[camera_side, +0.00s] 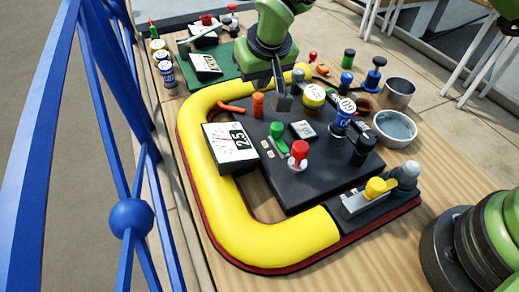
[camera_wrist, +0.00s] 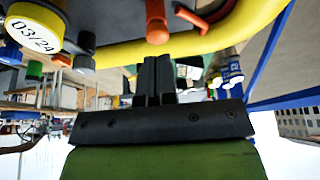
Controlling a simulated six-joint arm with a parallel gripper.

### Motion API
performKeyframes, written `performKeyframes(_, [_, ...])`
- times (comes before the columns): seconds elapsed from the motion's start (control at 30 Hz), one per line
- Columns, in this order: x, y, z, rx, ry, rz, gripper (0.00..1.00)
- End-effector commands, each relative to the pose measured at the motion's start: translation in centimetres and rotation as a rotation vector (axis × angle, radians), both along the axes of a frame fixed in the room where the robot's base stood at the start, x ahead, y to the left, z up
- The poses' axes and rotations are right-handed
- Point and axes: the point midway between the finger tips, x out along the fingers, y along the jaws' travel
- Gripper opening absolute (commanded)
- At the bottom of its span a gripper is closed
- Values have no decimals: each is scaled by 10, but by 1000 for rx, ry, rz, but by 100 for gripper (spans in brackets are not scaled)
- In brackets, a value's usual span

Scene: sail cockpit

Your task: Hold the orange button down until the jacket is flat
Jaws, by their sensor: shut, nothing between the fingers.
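The jacket is a yellow U-shaped tube (camera_side: 215,185), plump and rounded, lying on a dark red base around a black panel. The orange button (camera_side: 258,105) is a short orange cylinder standing on the panel's far left part. It also shows in the wrist view (camera_wrist: 157,26) just beyond my fingertips. My gripper (camera_side: 284,103) is shut and empty, pointing down above the panel, to the right of the orange button in the side view. It appears apart from the button; the exact gap is unclear. Its fingers show in the wrist view (camera_wrist: 155,72).
Red (camera_side: 299,153) and green (camera_side: 277,132) knobs, a yellow-topped cylinder (camera_side: 314,96) and a blue bottle (camera_side: 345,114) crowd the panel. An orange lever (camera_side: 231,107) lies beside the orange button. Bowls (camera_side: 394,128) stand right.

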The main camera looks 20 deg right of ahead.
Motion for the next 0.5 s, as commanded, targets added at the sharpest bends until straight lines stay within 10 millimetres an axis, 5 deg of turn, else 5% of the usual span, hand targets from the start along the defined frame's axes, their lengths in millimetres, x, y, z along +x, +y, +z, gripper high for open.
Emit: performKeyframes(0.5, [0, 0, -6, 0, 0, 1, 0])
